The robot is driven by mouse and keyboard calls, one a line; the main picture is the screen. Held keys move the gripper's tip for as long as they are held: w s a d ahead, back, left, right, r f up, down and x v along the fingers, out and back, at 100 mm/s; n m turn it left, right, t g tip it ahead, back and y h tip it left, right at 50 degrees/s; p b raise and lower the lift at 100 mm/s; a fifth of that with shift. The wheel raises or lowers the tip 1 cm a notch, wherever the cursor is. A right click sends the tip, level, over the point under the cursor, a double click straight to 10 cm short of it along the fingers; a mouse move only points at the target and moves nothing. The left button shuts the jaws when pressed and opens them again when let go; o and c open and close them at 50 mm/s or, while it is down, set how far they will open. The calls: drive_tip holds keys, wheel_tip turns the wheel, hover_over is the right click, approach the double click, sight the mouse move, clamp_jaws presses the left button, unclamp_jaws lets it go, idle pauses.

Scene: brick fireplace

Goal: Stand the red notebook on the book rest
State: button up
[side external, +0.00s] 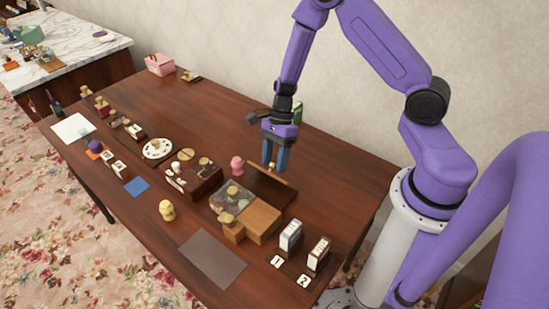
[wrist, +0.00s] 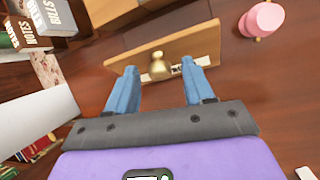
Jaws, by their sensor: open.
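My gripper (side external: 274,162) points down above the back right part of the table. Its blue fingers are apart in the wrist view (wrist: 158,72), with nothing clamped between them. A small brass knob-like piece (wrist: 161,60) shows between the fingertips; I cannot tell its distance from them. Past it is a brown wooden panel (wrist: 190,47) with a pale strip. In the side view a dark tilted board (side external: 268,188) lies just below the gripper; it may be the book rest. I cannot pick out a red notebook in either view.
A pink figure (side external: 237,165) stands left of the gripper. A wooden box (side external: 262,222) and glass-topped case (side external: 233,195) are in front. The back left tabletop is mostly clear.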

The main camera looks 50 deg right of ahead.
clamp_jaws()
drive_tip(key=shift+d+f+y, duration=0.1)
drive_tip(key=shift+d+y, duration=1.25)
drive_tip(key=shift+y, duration=0.25)
unclamp_jaws()
drive_tip(key=v, duration=1.7)
drive_tip(key=shift+w+r, duration=0.2)
